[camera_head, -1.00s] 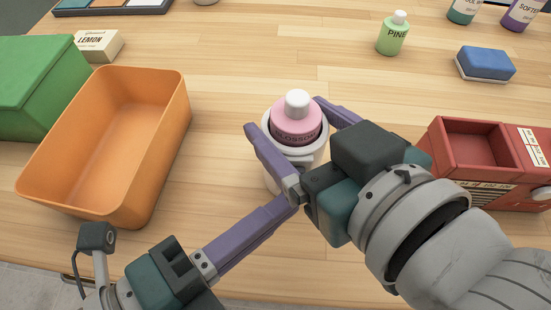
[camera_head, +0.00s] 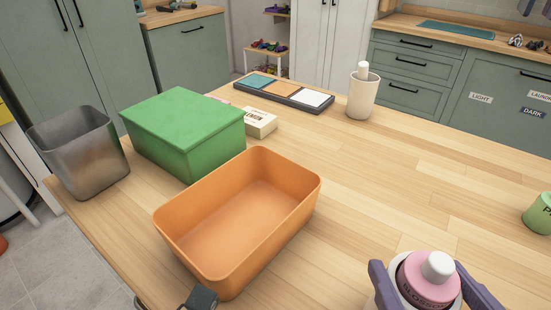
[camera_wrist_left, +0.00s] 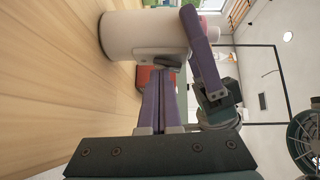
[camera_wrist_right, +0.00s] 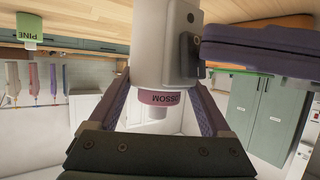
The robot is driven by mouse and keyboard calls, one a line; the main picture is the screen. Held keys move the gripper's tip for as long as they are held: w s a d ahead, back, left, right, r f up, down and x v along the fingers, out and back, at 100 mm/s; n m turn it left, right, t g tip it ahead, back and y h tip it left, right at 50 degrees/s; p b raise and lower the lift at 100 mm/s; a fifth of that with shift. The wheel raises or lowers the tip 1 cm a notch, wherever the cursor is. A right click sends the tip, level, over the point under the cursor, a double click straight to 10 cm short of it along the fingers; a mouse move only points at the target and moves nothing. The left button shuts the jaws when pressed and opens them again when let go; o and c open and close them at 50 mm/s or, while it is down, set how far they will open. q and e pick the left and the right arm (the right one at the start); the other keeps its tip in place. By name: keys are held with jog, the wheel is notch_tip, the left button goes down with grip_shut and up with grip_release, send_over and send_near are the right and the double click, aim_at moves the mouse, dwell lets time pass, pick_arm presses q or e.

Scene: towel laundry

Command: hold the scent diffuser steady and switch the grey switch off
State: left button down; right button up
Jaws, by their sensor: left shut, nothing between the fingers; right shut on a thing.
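The scent diffuser is a white cylinder (camera_wrist_right: 165,50) with a pink bottle (camera_head: 428,278) seated in its top. My right gripper (camera_head: 430,290) is shut around its body, one purple finger on each side. The diffuser also shows in the left wrist view (camera_wrist_left: 135,35), where my left gripper (camera_wrist_left: 165,75) is shut and empty with its tips at the diffuser's side. The grey switch (camera_wrist_right: 188,54) sticks out from that side in the right wrist view, close to the left fingertips (camera_wrist_right: 205,48). I cannot tell whether they touch it or which way it is set.
An orange bin (camera_head: 240,215), a green box (camera_head: 185,130), a metal bin (camera_head: 80,155) and a lemon soap box (camera_head: 259,122) stand on the left of the wooden table. The middle is clear.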

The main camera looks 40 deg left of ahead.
pick_arm(q)
jog(key=shift+w+a+r, duration=0.1)
jog(key=shift+w+a, duration=0.05)
jog(key=shift+w, duration=0.05)
pick_arm(e)
jog(key=shift+s+a+f, duration=0.15)
jog(key=shift+s, duration=0.1)
pick_arm(q)
jog(key=shift+s, duration=0.35)
jog(key=s, duration=0.1)
jog(key=s+f, duration=0.1)
jog(key=s, duration=0.1)
jog(key=shift+s+d, duration=0.15)
jog(key=shift+d, duration=0.05)
pick_arm(e)
jog(key=shift+w, duration=0.1)
pick_arm(q)
jog(key=f+v, duration=0.1)
jog(key=v, duration=0.9)
jog(key=shift+f, duration=0.3)
jog(key=shift+s, duration=0.15)
pick_arm(e)
jog(key=o, duration=1.4)
jog(key=shift+w, duration=0.1)
jog(key=shift+o, duration=0.2)
